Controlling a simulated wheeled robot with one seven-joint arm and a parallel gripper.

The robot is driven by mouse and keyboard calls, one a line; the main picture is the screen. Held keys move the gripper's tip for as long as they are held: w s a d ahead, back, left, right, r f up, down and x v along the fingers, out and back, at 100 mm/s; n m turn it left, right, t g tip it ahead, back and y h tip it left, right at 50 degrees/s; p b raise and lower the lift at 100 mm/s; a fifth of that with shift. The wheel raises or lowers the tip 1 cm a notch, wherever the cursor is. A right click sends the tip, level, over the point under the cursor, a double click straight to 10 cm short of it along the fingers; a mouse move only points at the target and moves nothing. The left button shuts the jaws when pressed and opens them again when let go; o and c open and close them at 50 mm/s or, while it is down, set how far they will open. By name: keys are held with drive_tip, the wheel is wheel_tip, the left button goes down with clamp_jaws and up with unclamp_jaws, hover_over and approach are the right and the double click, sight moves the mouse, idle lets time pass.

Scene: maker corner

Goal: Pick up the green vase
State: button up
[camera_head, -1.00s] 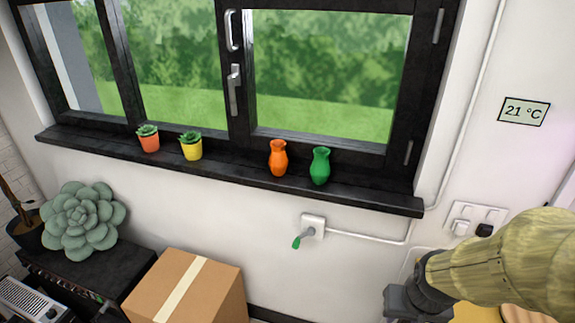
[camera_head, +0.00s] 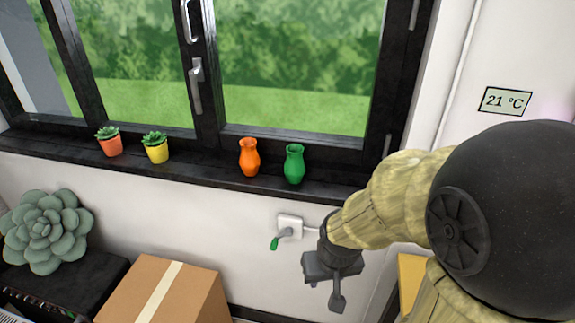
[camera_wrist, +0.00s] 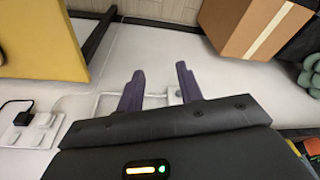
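The green vase (camera_head: 294,164) stands upright on the dark window sill (camera_head: 225,183) in the head view, just right of an orange vase (camera_head: 249,158). My gripper (camera_head: 337,300) is below the sill, lower and to the right of the green vase, and apart from it. In the wrist view my gripper (camera_wrist: 160,82) has its two fingers spread with nothing between them. The green vase does not show in the wrist view.
Two potted succulents, one orange (camera_head: 110,143) and one yellow (camera_head: 156,149), stand left on the sill. A cardboard box (camera_head: 165,292) stands on the lower left. The window handle (camera_head: 196,86) is above.

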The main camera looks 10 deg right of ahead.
drive_tip(key=shift+o, duration=1.1)
drive_tip(key=shift+s+d, duration=0.15)
drive_tip(key=shift+s, duration=0.1)
drive_tip(key=o, duration=0.4)
drive_tip(key=shift+r, duration=0.1)
drive_tip(key=shift+o, duration=0.4)
drive_tip(key=shift+w+r+n+p, duration=0.15)
drive_tip(key=shift+w+n+p, duration=0.05)
drive_tip(key=shift+n+p, duration=0.3)
drive_tip(key=w+a+r+n+h+p, duration=0.1)
drive_tip(key=w+r+n+h+p, duration=0.25)
drive_tip(key=w+n, duration=0.3)
drive_tip(key=w+r+n+h+p, duration=0.2)
drive_tip(key=w+n+h+p, duration=0.1)
drive_tip(key=w+n+p, duration=0.4)
drive_tip(key=w+a+r+n+t+h+p, duration=0.2)
drive_tip(key=w+a+r+n+t, duration=0.5)
drive_tip(key=n, duration=0.6)
drive_tip(key=w+a+r, duration=0.2)
drive_tip(key=a+r, duration=0.1)
drive_tip(key=shift+w+t, duration=0.15)
drive_tip(key=shift+t, duration=0.15)
drive_tip(key=shift+h, duration=0.25)
